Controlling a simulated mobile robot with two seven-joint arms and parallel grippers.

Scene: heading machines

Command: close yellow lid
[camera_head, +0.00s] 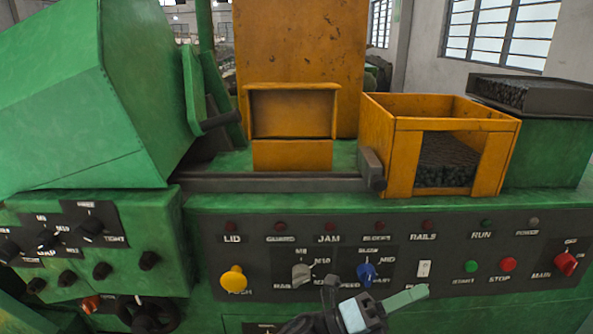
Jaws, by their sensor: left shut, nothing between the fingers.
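A large scuffed yellow-orange panel (300,45) stands upright at the back of the green machine, and its top is out of frame. I take it for the yellow lid, raised. A smaller yellow housing (292,155) with a recessed front stands before it. A yellow open-topped bin (404,150) with dark pieces inside sits to the right. My left gripper (404,298) is at the bottom, in front of the control panel and well below the raised panel. It is shut and empty, its pale fingers pointing right. My right gripper is out of view.
The control panel (330,240) carries a yellow push knob (233,280), a blue selector (367,274), a red stop button (508,264) and other knobs. A green cover (85,100) rises at left. A dark tray (530,95) of dark pieces stands at right.

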